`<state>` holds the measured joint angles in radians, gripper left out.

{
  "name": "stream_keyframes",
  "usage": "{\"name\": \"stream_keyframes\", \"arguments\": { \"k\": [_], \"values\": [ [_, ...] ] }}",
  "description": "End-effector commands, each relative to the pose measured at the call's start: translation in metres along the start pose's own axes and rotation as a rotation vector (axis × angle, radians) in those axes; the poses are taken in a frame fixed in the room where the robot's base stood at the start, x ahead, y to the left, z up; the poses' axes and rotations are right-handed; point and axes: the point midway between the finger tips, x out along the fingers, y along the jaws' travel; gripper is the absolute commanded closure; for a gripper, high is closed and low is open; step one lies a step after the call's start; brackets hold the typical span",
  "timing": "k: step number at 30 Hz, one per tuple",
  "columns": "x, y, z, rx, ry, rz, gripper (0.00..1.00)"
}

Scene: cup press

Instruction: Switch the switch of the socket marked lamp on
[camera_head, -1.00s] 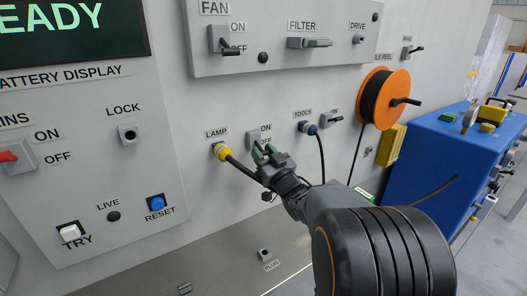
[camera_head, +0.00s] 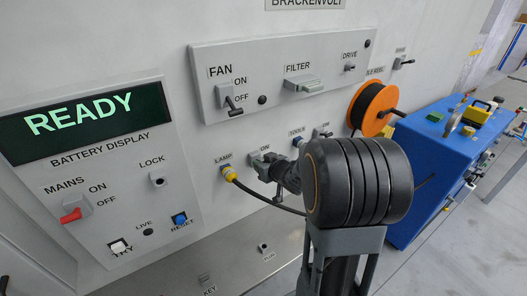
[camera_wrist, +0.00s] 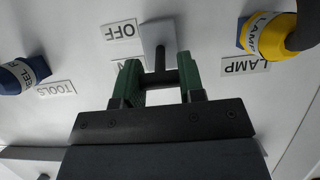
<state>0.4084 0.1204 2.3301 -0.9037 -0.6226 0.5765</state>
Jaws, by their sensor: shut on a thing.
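The lamp socket holds a yellow plug (camera_head: 228,174) under the LAMP label (camera_head: 223,160); the plug is also at upper right in the upside-down wrist view (camera_wrist: 272,37). Its switch, a grey plate (camera_head: 256,160) with ON and OFF labels, sits just right of it. In the wrist view my gripper (camera_wrist: 157,72) has its green fingers on both sides of the switch's dark T-shaped lever (camera_wrist: 158,62), shut on its crossbar. The ON label (camera_wrist: 122,66) is partly hidden by a finger. I cannot tell for sure which way the lever is set. My gripper (camera_head: 270,168) is partly hidden by my arm in the head view.
The blue tools plug (camera_wrist: 22,75) is on the other side of the switch. Above are the fan switch (camera_head: 229,100) and filter handle (camera_head: 304,86). An orange cable reel (camera_head: 372,110) and a blue machine (camera_head: 440,150) stand right. A black lamp cable runs below my gripper.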

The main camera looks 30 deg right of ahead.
Motion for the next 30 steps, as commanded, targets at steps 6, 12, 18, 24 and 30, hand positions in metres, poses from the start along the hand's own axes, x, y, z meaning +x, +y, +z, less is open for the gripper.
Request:
{"name": "stream_keyframes", "arguments": {
  "k": [6, 12, 18, 24, 30],
  "values": [
    [-0.0017, -0.0006, -0.0084, 0.001, -0.08, -0.001, 0.88],
    [-0.0003, -0.0003, -0.0072, 0.001, -0.115, 0.0, 0.88],
    [0.0005, -0.0002, -0.0062, 0.0, -0.124, 0.0, 0.88],
    [0.0007, -0.0002, -0.0059, 0.0, -0.124, 0.0, 0.88],
    [0.0006, -0.0002, -0.006, 0.0, -0.123, 0.0, 0.54]
  ]
}}
